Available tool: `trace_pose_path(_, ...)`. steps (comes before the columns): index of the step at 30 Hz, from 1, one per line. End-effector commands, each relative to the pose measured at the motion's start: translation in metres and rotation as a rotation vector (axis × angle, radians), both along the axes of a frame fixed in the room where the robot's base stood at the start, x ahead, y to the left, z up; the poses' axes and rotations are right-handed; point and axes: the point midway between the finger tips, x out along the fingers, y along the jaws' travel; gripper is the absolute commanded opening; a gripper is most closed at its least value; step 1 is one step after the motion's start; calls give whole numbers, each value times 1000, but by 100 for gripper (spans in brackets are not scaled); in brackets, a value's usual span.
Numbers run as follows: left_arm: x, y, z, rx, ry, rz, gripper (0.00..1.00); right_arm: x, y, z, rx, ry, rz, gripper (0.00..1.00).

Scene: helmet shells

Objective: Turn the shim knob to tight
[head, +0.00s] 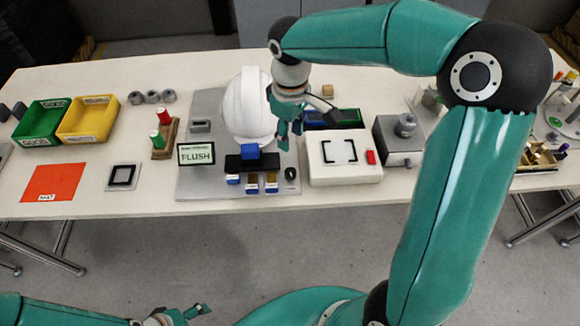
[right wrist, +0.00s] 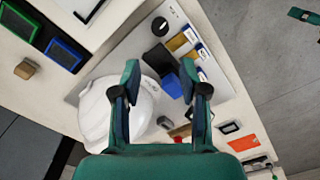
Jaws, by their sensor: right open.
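A small round black knob (head: 291,173), which looks like the shim knob, sits at the front right corner of the grey board (head: 196,176). In the right wrist view the knob (right wrist: 160,26) shows a white mark on top, beyond the fingertips. My right gripper (head: 290,137) is open and empty, above the board beside the white helmet shell (head: 245,104), behind the knob and apart from it. The right wrist view shows its two fingers (right wrist: 159,73) spread. My left gripper (head: 184,312) is low at the bottom left, off the table; its opening is unclear.
A blue block on a black holder (head: 240,162) and several blue-and-white pieces (head: 252,184) stand left of the knob. A FLUSH display (head: 197,153) is further left. A white box with a red button (head: 345,172) stands close on the right.

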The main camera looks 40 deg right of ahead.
Motion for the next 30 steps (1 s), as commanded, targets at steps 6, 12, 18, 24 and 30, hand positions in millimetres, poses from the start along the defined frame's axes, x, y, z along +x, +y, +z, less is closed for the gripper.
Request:
trace_pose_path(6,0,0,1,0,0,0,76,-1,0,-46,0,6,-1,43)
trace_pose_path(12,0,0,3,0,0,0,76,-2,0,-90,1,7,0,43)
trace_pose_path(18,0,0,4,0,0,0,76,-1,0,-124,0,4,-1,43)
trace_pose_path(24,0,0,4,0,0,0,76,0,0,-140,0,1,-1,43)
trace_pose_path(30,0,0,4,0,0,0,76,0,0,-144,-1,-1,-1,43)
